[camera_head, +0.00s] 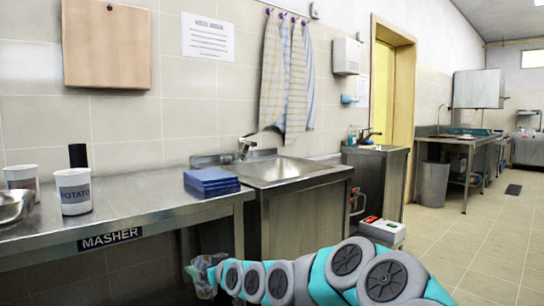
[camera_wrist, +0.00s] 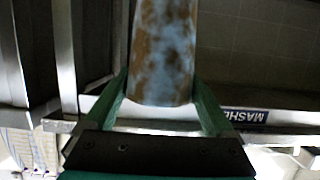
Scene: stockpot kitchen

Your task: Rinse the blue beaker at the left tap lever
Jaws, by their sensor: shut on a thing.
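A light blue cylinder with brown stains, which looks like the blue beaker (camera_wrist: 165,45), is between the two green fingers of my gripper (camera_wrist: 161,95) in the wrist view. My gripper is shut on it; its upper end runs out of that picture.
A second basin (camera_head: 375,148) with a tap stands right.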

